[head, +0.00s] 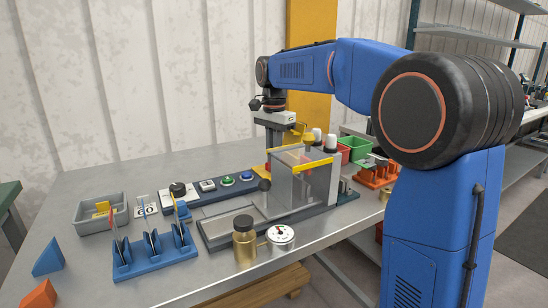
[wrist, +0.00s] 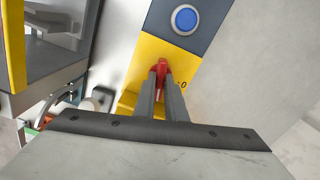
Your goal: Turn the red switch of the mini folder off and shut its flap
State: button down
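The red switch (wrist: 162,66) sits on a yellow plate (wrist: 188,68) of the mini folder, with a "0" mark to its right in the wrist view. My gripper (wrist: 162,80) has its two grey fingers on either side of the red handle, close against it with no clear gap. In the head view my gripper (head: 272,139) is low behind the folder, and the red switch is mostly hidden there. The flap (head: 300,183) is a clear panel with a yellow bar at the folder's front; I cannot tell how far open it stands.
A panel with a blue button (wrist: 186,19) adjoins the yellow plate. Left of the folder are a blue rack (head: 155,255), a grey bin (head: 101,220) and button boxes. Green and orange bins lie right.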

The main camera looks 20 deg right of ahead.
jog(key=shift+n, duration=0.4)
jog(key=n, duration=0.6)
jog(key=shift+n, duration=0.3)
jog(key=n, duration=0.3)
jog(key=shift+n, duration=2.2)
jog(key=c, duration=1.8)
grip_release()
